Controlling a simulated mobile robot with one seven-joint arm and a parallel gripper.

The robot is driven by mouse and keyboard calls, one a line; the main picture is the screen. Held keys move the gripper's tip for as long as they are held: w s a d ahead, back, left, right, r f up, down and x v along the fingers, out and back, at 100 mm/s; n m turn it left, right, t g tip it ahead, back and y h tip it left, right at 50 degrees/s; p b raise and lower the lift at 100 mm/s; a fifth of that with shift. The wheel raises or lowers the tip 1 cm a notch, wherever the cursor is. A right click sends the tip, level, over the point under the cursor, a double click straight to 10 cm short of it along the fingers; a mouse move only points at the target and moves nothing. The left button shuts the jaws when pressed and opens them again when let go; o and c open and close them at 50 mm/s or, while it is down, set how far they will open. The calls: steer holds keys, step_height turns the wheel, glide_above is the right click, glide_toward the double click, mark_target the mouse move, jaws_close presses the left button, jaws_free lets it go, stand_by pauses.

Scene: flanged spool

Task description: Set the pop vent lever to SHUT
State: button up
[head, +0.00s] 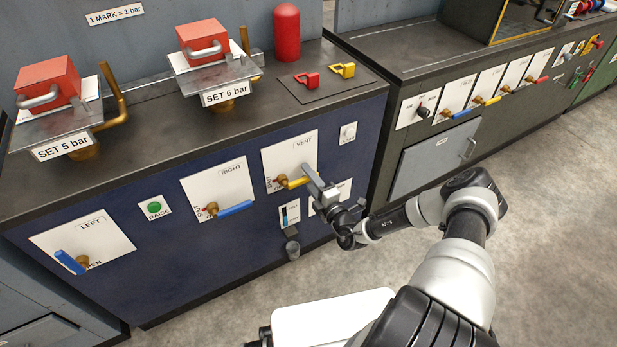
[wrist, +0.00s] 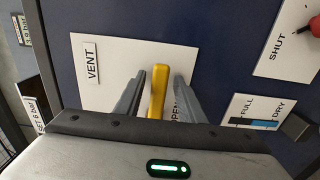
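The vent lever (head: 296,183) has a yellow handle on a brass pivot, on the white VENT plate (head: 305,147) on the blue cabinet front. In the head view the handle points right from its pivot. In the wrist view the yellow handle (wrist: 158,92) stands between the two grey fingers of my gripper (wrist: 157,97), with a narrow gap showing on each side. An OPEN label (wrist: 177,110) is partly hidden beside the handle by one finger. The pivot is hidden in the wrist view. In the head view my gripper (head: 314,182) is at the handle's free end.
The blue RIGHT lever (head: 235,208) and blue LEFT lever (head: 69,262) are on plates further left. A FULL/DRY gauge (head: 290,214) sits below the vent. A plate marked SHUT (wrist: 282,45) with a red handle (wrist: 315,26) is near my gripper.

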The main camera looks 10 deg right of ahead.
steer(key=p+v, duration=0.2)
steer(key=v, duration=1.5)
steer(key=shift+s, duration=0.15)
steer(key=shift+r, duration=0.1)
